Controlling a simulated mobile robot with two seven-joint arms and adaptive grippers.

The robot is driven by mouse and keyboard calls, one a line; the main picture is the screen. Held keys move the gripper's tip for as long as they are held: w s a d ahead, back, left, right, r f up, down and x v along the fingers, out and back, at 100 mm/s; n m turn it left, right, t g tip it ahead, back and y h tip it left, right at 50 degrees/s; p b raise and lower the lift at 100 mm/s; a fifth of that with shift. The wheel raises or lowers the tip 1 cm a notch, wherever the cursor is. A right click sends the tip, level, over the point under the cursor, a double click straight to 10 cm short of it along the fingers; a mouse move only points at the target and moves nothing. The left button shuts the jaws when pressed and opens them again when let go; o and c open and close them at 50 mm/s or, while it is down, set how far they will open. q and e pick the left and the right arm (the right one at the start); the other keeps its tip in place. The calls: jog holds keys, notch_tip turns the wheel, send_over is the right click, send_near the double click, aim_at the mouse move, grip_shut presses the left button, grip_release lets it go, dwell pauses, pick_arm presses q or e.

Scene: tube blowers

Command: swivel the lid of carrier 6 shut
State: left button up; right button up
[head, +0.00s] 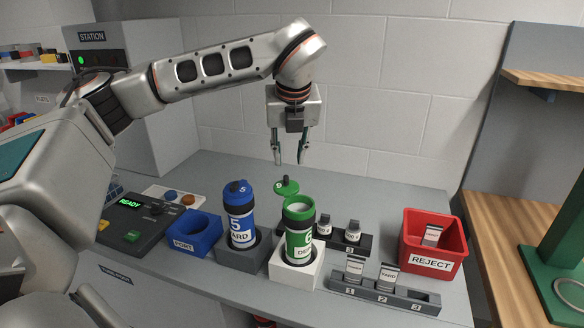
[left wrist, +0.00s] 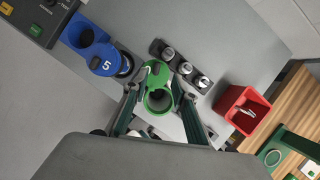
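Carrier 6 (head: 299,240) is a green and white canister standing upright in a white block. Its green lid (head: 287,186) is swung aside toward the back, leaving the round mouth open; the open mouth also shows in the left wrist view (left wrist: 159,100). My left gripper (head: 289,162) points down above and behind the carrier, its fingers apart with nothing between them. In the left wrist view the fingers (left wrist: 153,112) frame the carrier from above, apart from it. My right gripper is in neither view.
Blue carrier 5 (head: 239,215) stands lidded in a grey block just left. A rack of small labelled vials (head: 385,293) and a red reject bin (head: 432,243) are to the right.

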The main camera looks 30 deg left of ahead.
aim_at(286, 177)
pick_arm(q)
jog(key=shift+a+f, duration=0.15)
jog(key=shift+f, duration=0.25)
jog(key=shift+s+a+f, duration=0.1)
jog(key=shift+a+f, duration=0.05)
jog(key=shift+f, duration=0.4)
jog(key=shift+s+a+f, duration=0.1)
jog(key=shift+a+f, duration=0.05)
jog(key=shift+f, duration=0.35)
jog(key=x, duration=0.2)
jog(key=shift+w+f+p, duration=0.25)
jog(key=shift+w+p, duration=0.05)
jog(key=shift+p, duration=0.05)
jog(key=shift+w+a+f, duration=0.15)
jog(key=shift+a+f, duration=0.05)
jog(key=shift+f, duration=0.4)
jog(key=shift+w, duration=0.1)
grip_shut()
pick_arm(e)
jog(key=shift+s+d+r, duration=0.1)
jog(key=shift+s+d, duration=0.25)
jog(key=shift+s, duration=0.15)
